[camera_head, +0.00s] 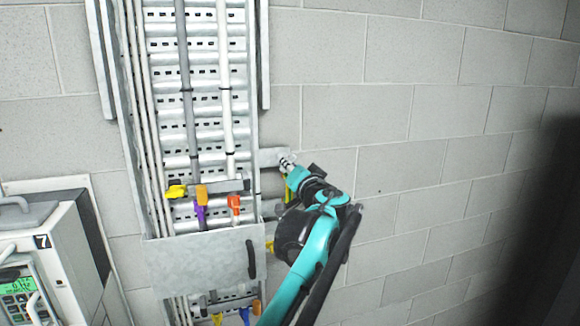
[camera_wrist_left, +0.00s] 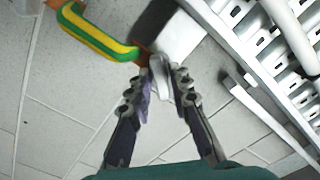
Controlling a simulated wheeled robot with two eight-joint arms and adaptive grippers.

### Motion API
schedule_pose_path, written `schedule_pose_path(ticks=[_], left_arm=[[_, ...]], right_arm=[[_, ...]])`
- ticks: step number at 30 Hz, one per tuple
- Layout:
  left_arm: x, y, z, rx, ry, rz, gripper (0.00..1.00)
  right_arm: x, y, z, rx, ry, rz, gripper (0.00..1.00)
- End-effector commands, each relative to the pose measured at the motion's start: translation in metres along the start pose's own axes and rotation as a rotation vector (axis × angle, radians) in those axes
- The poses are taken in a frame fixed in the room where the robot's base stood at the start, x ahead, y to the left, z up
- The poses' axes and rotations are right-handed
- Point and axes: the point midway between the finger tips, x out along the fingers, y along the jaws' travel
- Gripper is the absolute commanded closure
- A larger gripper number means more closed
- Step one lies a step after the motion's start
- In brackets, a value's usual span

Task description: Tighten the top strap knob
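The top strap knob (camera_wrist_left: 160,78) is a small pale silvery piece in front of a flat metal plate (camera_wrist_left: 183,38) in the left wrist view. In the head view the plate (camera_head: 268,157) juts from the right side of the ladder tray. My left gripper (camera_head: 288,163) reaches it from the lower right and hides most of the knob there. In the left wrist view the gripper's two fingers (camera_wrist_left: 161,82) lie on either side of the knob, with almost no gap. A green-and-yellow strap (camera_wrist_left: 95,38) ends beside the knob. My right gripper is not in view.
A metal cable tray (camera_head: 195,105) with grey and white conduits runs up the block wall. A grey cover box (camera_head: 205,262) and coloured connectors (camera_head: 202,194) sit low on it. A cabinet (camera_head: 75,245) marked 7 stands left. The wall on the right is bare.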

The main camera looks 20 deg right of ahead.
Motion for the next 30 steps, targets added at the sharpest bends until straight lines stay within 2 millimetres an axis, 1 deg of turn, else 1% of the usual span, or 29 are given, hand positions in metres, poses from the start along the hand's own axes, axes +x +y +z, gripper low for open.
schedule_pose_path(ticks=[10,16,23,30], left_arm=[[-0.0001,0.0002,0.0,0.01,0.0,0.001,1.0],[-0.0001,0.0001,-0.0001,0.076,0.0,0.001,1.0],[0.0,-0.0001,-0.0002,0.242,0.0,0.001,1.0],[-0.0001,-0.0003,-0.0003,0.468,0.0,0.001,1.0]], right_arm=[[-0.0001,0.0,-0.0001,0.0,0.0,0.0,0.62],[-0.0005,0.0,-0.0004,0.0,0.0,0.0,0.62],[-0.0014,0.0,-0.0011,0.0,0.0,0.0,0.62],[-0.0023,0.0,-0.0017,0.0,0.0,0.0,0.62]])
